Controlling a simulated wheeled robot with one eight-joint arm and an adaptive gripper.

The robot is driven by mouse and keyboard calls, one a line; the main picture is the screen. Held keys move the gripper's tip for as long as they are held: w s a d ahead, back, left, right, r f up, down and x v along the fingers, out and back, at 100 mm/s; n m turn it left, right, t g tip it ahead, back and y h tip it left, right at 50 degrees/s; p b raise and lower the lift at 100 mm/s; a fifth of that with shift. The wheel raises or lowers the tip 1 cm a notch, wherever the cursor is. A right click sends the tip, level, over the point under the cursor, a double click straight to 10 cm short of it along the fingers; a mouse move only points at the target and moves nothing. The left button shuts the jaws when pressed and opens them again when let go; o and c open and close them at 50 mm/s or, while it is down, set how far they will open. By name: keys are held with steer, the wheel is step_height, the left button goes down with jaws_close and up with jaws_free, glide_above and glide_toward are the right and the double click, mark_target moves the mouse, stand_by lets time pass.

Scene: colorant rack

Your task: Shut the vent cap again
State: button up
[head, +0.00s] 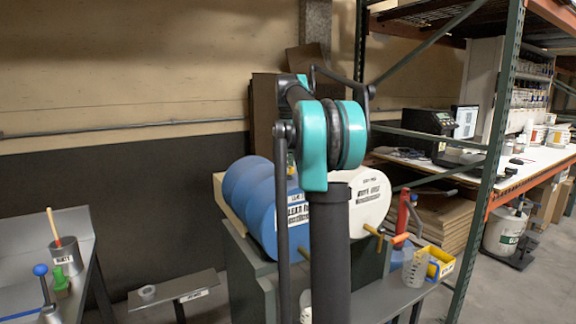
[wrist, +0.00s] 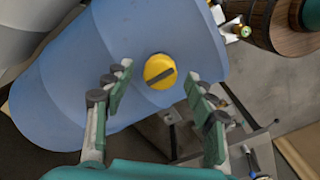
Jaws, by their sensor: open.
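The vent cap (wrist: 159,71) is a round yellow knob with a dark bar across it, set on the blue drum (wrist: 100,65) in the wrist view. The bar lies at a slant, rising to the right. My gripper (wrist: 158,84) is open, one finger on each side of the cap and apart from it. Nothing is between the fingers except the view of the cap. In the head view the blue drum (head: 260,205) lies on its side, labelled, partly behind my arm. The cap and my gripper are hidden there.
A white drum (head: 372,205) lies right of the blue one in the head view. Both rest on a dark green stand (head: 245,265). A yellow bin (head: 440,263) and a clear jug (head: 415,267) stand at the right. A wooden barrel (wrist: 282,22) shows at upper right in the wrist view.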

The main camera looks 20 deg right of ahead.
steer(key=shift+f, duration=0.3)
steer(key=shift+c, duration=0.5)
steer(key=c, duration=1.1)
steer(key=shift+o, duration=0.2)
